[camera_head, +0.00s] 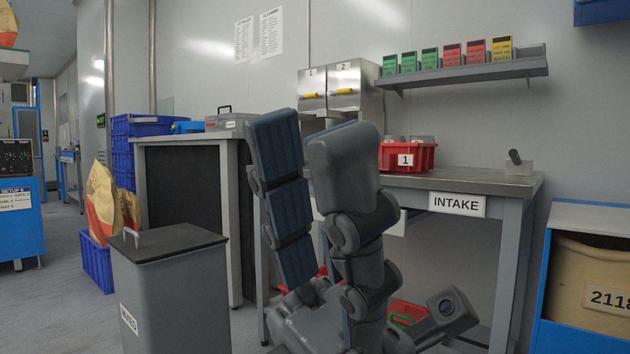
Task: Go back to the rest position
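My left gripper (309,140) rises from the bottom middle of the head view, fingers pointing up. Its two dark grey fingers stand apart, and the ribbed blue pad of one finger shows. It is open, and I see nothing held between the fingers. It stands in front of the intake table (470,181) and hides part of it. My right gripper is not in view.
A red bin marked 1 (405,160) stands on the intake table. A grey lidded bin (170,290) stands at the lower left, near a grey bench (190,138). A blue-framed unit (585,218) is at the right. Floor shows at the left.

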